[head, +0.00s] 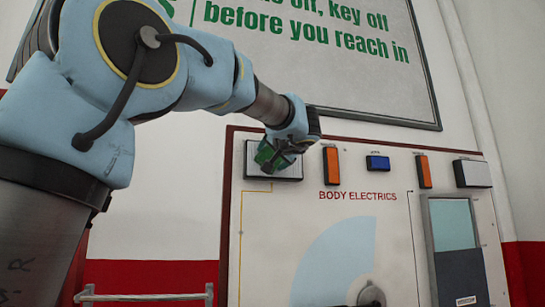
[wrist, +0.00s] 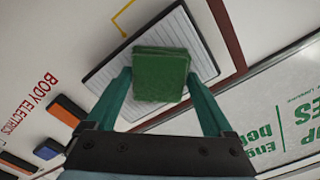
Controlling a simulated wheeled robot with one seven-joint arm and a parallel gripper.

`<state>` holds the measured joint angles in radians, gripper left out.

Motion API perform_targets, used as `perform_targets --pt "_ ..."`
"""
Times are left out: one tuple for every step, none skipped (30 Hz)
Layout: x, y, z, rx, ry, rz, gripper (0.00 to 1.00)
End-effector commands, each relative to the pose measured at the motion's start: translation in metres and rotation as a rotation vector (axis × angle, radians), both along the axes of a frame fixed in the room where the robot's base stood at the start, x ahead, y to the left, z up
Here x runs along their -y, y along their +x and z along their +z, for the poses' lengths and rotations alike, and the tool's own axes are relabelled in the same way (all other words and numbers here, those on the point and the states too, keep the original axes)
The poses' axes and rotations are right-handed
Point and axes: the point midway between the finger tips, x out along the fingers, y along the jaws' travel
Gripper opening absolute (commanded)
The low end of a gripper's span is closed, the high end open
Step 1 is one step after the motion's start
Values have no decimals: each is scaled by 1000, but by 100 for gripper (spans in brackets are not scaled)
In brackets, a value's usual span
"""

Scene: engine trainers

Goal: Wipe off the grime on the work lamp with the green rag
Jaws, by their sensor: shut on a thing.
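The green rag (wrist: 160,78) is a small folded pad held between the fingers of my gripper (wrist: 159,82). In the head view, my gripper (head: 276,154) is in front of a white ribbed lamp (head: 254,160) at the panel's upper left, and the green rag (head: 265,152) shows there in part. In the wrist view, the rag covers the middle of the lamp face (wrist: 180,28). I cannot tell whether rag and lamp touch. No grime is clear on the visible lamp face; the part behind the rag is hidden.
The "BODY ELECTRICS" panel (head: 290,215) also bears two orange lamps (head: 331,166) (head: 424,171), a blue lamp (head: 378,162) and a white lamp (head: 472,173) at right. A framed sign (head: 330,70) hangs close above. A rail (head: 145,297) is low at left.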

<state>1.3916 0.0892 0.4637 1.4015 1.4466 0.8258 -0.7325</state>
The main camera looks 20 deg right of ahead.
Motion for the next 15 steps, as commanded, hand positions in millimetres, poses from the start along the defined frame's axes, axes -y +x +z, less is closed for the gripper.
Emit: perform_targets --pt "1 0 0 1 0 -1 42" --pt "2 0 0 1 0 -1 42" --pt "4 -1 0 1 0 -1 42" --pt "6 -1 0 2 1 -1 42" --pt "9 -2 0 2 1 -1 42" --pt "12 -2 0 2 1 -1 42" --pt "15 -3 0 2 2 -1 42" --pt "17 -3 0 2 2 -2 42" --pt "21 -3 0 2 2 -1 42" --pt "23 -4 0 1 1 -1 42" --pt "25 -4 0 1 1 -1 42" --pt "29 -5 0 1 0 0 42" --pt "31 -5 0 1 0 0 42" --pt "33 -5 0 2 1 0 42" --pt "35 -6 0 2 1 0 42"
